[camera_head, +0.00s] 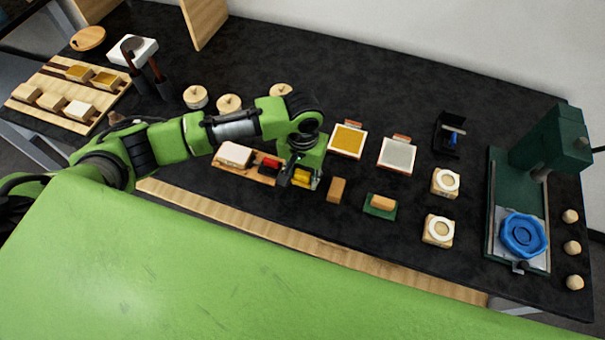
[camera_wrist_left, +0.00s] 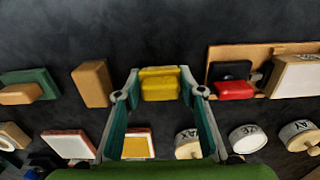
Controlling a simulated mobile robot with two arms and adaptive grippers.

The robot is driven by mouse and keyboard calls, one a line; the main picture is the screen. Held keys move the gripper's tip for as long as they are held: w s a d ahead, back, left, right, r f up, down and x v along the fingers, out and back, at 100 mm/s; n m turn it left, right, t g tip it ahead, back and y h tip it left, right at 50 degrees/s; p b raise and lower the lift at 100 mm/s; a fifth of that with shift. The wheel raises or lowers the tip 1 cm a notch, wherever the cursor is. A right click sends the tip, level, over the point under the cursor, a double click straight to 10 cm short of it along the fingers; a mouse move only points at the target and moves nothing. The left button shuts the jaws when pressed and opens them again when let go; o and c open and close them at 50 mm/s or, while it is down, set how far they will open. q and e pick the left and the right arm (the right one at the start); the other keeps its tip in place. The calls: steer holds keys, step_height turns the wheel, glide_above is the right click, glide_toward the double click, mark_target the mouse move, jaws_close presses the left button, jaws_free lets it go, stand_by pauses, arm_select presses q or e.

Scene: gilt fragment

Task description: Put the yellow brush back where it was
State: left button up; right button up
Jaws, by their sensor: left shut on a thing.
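My left gripper (camera_wrist_left: 160,88) is shut on the yellow brush (camera_wrist_left: 160,83), which sits between its two fingertips. In the head view the yellow brush (camera_head: 301,177) shows under the left gripper (camera_head: 299,179), partly covered by it. A wooden board (camera_head: 262,180) lies beside it and holds a red and black brush (camera_head: 268,165) and a white block (camera_head: 235,154). In the wrist view the brush is just left of the edge of this board (camera_wrist_left: 283,49), and the red brush (camera_wrist_left: 233,90) is on the board. I cannot tell whether the yellow brush touches the counter.
A tan block (camera_head: 337,189) and a green pad with a tan block (camera_head: 381,205) lie to the right. A yellow-filled tray (camera_head: 347,140) and a grey tray (camera_head: 397,155) stand behind. A green press (camera_head: 549,155) is at far right. Round-knobbed stamps (camera_head: 229,104) stand behind the arm.

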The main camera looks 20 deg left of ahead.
mark_target(303, 174)
arm_select(q)
steer(key=shift+f, duration=0.15)
steer(key=o, duration=1)
step_height(303, 174, up, 11)
steer(key=shift+w+b, duration=0.1)
steer(key=shift+b, duration=1)
steer(key=shift+r, duration=0.7)
steer(key=shift+d+f, duration=0.1)
